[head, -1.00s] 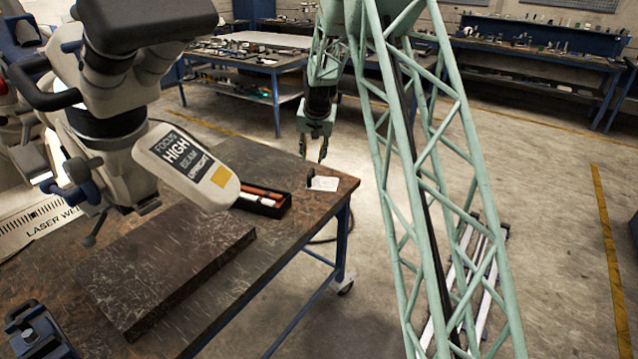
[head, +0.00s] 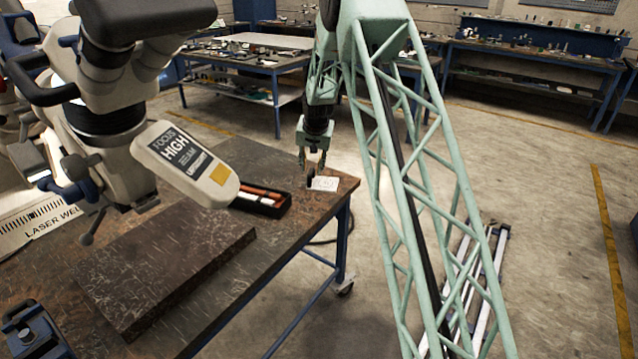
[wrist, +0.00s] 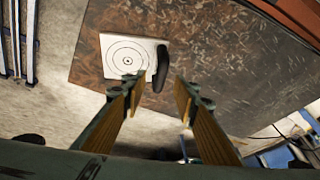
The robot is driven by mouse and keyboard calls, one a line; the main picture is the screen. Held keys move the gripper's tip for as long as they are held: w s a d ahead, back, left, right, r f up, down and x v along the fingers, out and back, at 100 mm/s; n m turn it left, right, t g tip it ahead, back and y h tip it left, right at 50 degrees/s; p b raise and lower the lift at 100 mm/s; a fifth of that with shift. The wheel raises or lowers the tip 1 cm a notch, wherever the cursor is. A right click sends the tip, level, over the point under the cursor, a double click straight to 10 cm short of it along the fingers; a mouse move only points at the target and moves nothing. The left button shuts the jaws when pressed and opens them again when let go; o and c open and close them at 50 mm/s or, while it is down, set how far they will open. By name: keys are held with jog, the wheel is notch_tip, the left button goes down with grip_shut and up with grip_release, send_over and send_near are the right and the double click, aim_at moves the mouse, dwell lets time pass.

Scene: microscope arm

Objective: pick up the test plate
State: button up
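The test plate (head: 325,183) is a small white plate near the far right corner of the brown workbench. In the wrist view the test plate (wrist: 125,54) shows printed rings with a centre dot and a dark upright handle or clip (wrist: 161,68) along one edge. My gripper (head: 312,165) hangs above the plate, pointing down. In the wrist view my gripper (wrist: 160,85) is open, with its two fingers apart and the dark piece seen in the gap between them. Nothing is held. I cannot tell the exact height left above the plate.
A black tray (head: 284,207) with red and white items lies beside the plate. A thick dark slab (head: 165,265) and a large microscope-like device (head: 120,110) take up the nearer bench. The bench edge (head: 335,210) is close to the plate, with open floor beyond.

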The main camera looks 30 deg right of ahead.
aim_at(311, 171)
jog(key=shift+f, duration=0.1)
jog(key=shift+b+x, duration=0.6)
jog(key=shift+x, duration=1.9)
jog(key=shift+c, duration=0.4)
grip_shut()
